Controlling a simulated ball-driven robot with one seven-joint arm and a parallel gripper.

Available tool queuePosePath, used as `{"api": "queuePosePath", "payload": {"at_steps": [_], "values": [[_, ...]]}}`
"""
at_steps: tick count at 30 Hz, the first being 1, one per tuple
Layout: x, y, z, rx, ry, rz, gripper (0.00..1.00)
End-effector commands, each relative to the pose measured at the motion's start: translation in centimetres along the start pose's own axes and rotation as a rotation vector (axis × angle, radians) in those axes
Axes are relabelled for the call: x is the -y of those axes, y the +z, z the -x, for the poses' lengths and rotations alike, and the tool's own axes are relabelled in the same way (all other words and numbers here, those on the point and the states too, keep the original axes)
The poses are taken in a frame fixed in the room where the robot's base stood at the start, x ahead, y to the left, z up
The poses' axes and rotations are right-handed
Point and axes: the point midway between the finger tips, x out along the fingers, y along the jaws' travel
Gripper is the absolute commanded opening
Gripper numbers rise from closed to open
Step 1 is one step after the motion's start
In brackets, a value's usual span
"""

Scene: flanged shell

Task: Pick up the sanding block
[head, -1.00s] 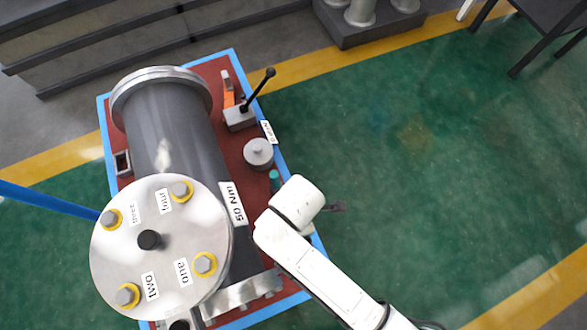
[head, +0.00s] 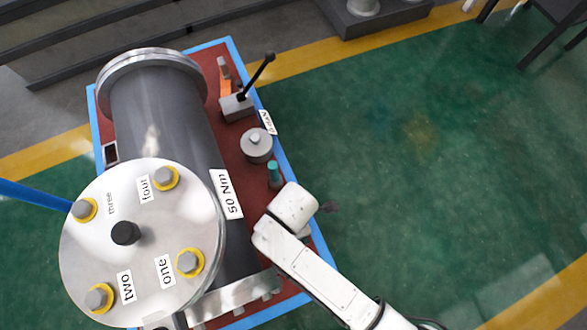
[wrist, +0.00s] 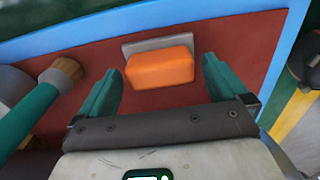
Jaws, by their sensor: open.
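The sanding block (wrist: 160,70) is an orange block with a grey slab along its far side, lying on a red surface in the wrist view. My gripper (wrist: 161,66) is open, with one teal finger to the left of the block and one to the right. Gaps show between the block and both fingers, and nothing is held. In the head view my white arm end covers the gripper, and I cannot make out the block under it.
In the head view a large grey flanged shell (head: 165,120) fills the left of the blue-edged red base. A round grey weight (head: 256,147) and a black-levered device (head: 238,105) stand further back.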

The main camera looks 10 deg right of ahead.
Motion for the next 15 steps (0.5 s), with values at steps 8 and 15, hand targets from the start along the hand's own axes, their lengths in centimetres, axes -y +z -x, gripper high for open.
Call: {"api": "queuePosePath", "payload": {"at_steps": [8, 15], "values": [[0.0, 0.1, -2.3, -0.001, 0.001, -0.001, 1.0], [0.0, 0.1, -2.2, -0.001, 0.001, -0.001, 0.89]]}}
